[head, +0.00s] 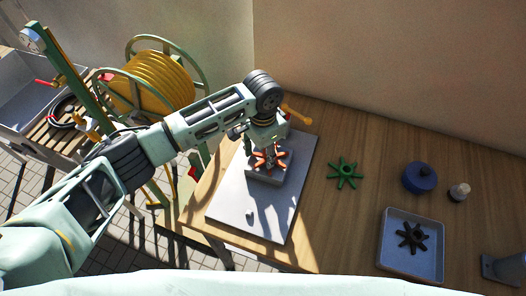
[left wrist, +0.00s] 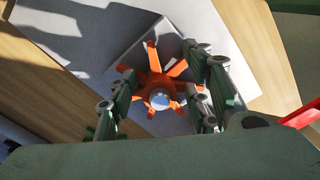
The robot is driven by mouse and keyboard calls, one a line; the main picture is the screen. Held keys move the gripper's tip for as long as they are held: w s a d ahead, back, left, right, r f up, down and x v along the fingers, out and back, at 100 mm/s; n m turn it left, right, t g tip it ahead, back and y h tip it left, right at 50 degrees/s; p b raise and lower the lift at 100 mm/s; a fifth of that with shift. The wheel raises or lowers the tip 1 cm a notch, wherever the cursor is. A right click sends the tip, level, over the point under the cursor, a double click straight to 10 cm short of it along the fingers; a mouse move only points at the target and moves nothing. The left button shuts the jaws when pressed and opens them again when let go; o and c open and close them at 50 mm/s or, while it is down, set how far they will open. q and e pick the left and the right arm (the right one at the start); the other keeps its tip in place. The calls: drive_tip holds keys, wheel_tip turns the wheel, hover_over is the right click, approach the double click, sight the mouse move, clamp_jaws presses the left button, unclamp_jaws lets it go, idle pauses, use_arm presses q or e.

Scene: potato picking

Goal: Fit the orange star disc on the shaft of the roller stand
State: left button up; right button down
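The orange star disc (head: 268,158) is at the roller stand (head: 270,176), a grey block on a white board. In the left wrist view the disc (left wrist: 152,84) has a shiny round shaft end (left wrist: 160,99) showing at its hub, with the arms spread around it. Whether it is fully seated is not clear. My left gripper (head: 266,150) is right above the stand, pointing down. In the wrist view its fingers (left wrist: 165,85) are spread on both sides of the disc, with the hub between them and not pinched.
A green star disc (head: 345,173) lies right of the white board (head: 225,198). A tray (head: 384,246) holds a dark star disc (head: 412,237). A blue pot (head: 419,178) and a small pale-topped knob (head: 459,192) stand farther right. A yellow hose reel (head: 155,80) is left. The wall bounds the back.

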sight(263, 159)
use_arm(q)
drive_tip(key=shift+r, duration=0.15)
wheel_tip(263, 159, up, 12)
idle(0.6)
drive_tip(key=shift+f, duration=0.2)
